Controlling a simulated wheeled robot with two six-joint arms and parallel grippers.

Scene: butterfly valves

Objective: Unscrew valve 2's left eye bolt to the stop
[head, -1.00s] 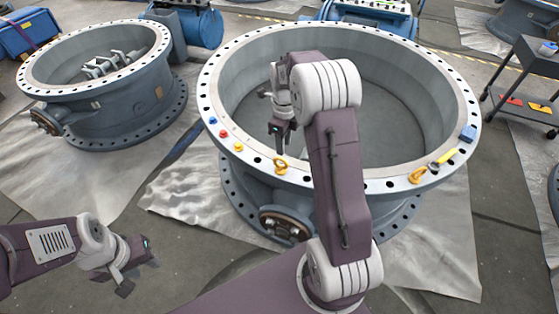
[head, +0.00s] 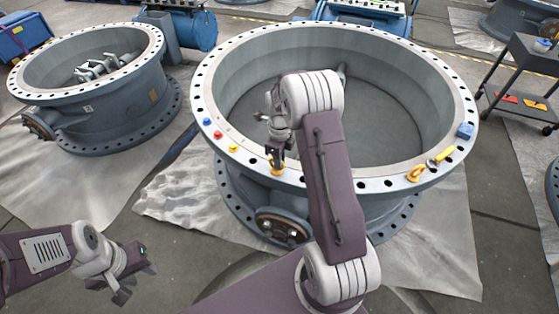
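The large valve in the middle, which I take for valve 2, has a pale flange (head: 330,182) with bolt holes around it. A yellow left eye bolt (head: 278,170) stands on its near-left rim. My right gripper (head: 277,160) points down right at this eye bolt, and its fingers cover the upper part. Whether the fingers are open or closed around the ring is too small to tell. A second yellow eye bolt (head: 415,174) is on the near-right rim. My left gripper (head: 136,284) is at the lower left, away from the valve, with its fingers apart and empty.
Blue, red and yellow small knobs (head: 217,134) sit on the rim left of the eye bolt. Another valve (head: 90,105) stands at left, a cart (head: 530,70) at right.

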